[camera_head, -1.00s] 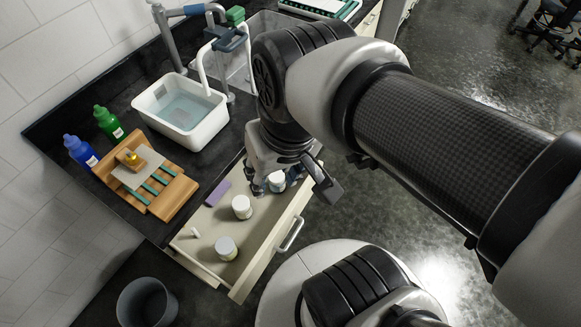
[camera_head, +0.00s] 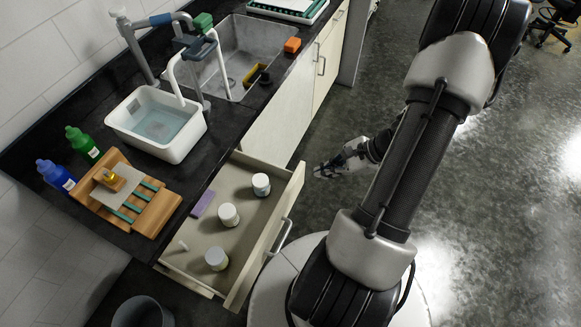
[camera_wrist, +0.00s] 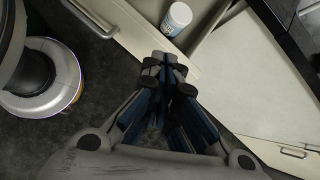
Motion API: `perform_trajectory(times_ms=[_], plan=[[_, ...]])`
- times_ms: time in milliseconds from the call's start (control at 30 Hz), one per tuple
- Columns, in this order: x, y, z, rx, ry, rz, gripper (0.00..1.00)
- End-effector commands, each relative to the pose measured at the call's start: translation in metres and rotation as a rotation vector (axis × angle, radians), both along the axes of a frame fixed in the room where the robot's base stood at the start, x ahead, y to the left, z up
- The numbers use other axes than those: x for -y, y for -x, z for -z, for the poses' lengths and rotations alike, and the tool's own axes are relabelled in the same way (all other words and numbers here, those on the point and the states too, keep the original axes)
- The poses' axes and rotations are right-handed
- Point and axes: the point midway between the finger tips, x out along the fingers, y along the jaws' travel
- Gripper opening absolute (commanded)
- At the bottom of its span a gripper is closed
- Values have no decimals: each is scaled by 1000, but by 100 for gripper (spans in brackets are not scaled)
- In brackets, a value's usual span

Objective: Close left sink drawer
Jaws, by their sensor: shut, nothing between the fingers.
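The left sink drawer (camera_head: 291,205) is pulled open below the dark counter, with its handle (camera_head: 279,237) on the outer face. Inside it lie white jars (camera_head: 228,215) and a purple block (camera_head: 203,203). My gripper (camera_head: 322,171) is shut and empty, outside the drawer near the far end of its front panel, apart from it in the head view. In the wrist view my gripper (camera_wrist: 167,62) points toward the drawer front's edge (camera_wrist: 150,38), with one white jar (camera_wrist: 177,18) beyond it and the handle (camera_wrist: 90,18) at upper left. Contact cannot be told.
A white basin (camera_head: 157,123), a wooden rack (camera_head: 133,195) and bottles stand on the counter. The sink (camera_head: 240,62) lies farther back. Closed cabinet fronts (camera_head: 283,125) adjoin the drawer. The floor (camera_head: 480,220) to the right is open.

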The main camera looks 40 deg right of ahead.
Motion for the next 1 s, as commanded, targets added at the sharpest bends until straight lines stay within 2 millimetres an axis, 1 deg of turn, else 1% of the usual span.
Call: perform_trajectory(times_ms=[33,100,133,233,300,367,467,567,800,933,1000], plan=[[11,18,25,-15,-50,121,0],[23,37,50,-29,-99,258,0],[26,44,60,-35,-116,306,0],[32,62,82,-49,-158,425,0],[34,68,91,-55,-175,470,0],[35,70,96,-58,-180,488,0],[33,65,103,-59,-182,491,0],[28,55,114,-60,-183,489,0],[13,21,151,-60,-182,484,0],[6,4,170,-60,-181,484,0],[2,-7,167,-58,-179,483,0]])
